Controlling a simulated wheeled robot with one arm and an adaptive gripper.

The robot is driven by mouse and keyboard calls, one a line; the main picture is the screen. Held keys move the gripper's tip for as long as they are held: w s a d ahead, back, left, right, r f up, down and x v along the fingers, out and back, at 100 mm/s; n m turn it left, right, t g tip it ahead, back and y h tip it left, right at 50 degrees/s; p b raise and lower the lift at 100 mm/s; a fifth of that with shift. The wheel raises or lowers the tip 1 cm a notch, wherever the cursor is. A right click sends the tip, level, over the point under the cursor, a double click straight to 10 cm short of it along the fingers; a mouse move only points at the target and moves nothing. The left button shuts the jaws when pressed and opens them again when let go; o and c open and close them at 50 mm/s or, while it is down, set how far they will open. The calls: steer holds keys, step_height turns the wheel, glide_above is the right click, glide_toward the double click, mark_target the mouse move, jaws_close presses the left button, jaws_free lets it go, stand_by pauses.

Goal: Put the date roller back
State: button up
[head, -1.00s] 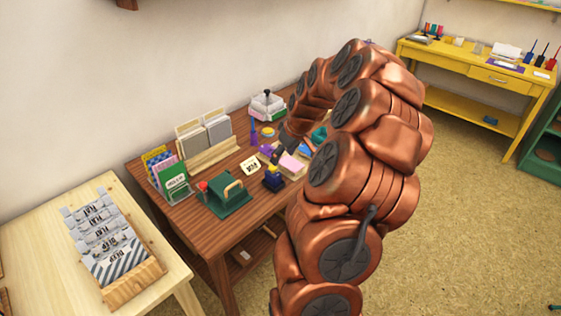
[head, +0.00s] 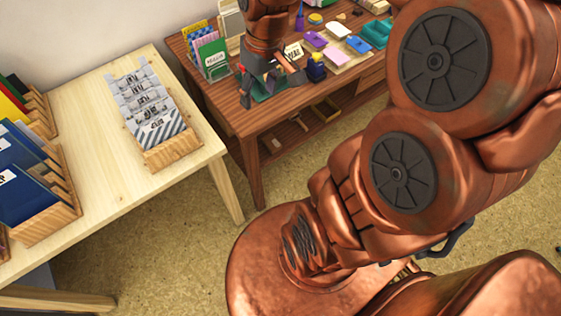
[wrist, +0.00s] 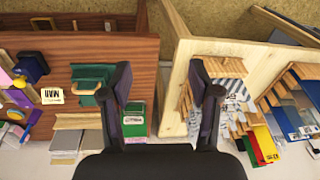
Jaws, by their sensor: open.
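My gripper (head: 270,88) is open and empty, hanging over the left end of the brown table (head: 222,105). In the wrist view my gripper (wrist: 160,75) has its two fingers wide apart with nothing between them. I cannot tell for certain which item is the date roller. A small dark blue stamper with a yellow part (head: 317,70) stands on the brown table, right of my gripper; it also shows at the left of the wrist view (wrist: 33,66). A green device with a wooden handle (wrist: 92,80) is left of the fingers, and my gripper partly covers it in the head view.
A green card rack (head: 216,68), a small sign (head: 293,50) and coloured pads (head: 337,55) crowd the brown table. A gap separates the tables.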

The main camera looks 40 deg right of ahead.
steer(key=s+a+m+g+h, duration=0.1)
steer(key=s+a, duration=0.6)
steer(key=s, duration=1)
steer(key=shift+f+g, duration=0.4)
steer(key=shift+g, duration=0.4)
steer(key=shift+r+p, duration=1.1)
steer(key=shift+r, duration=0.05)
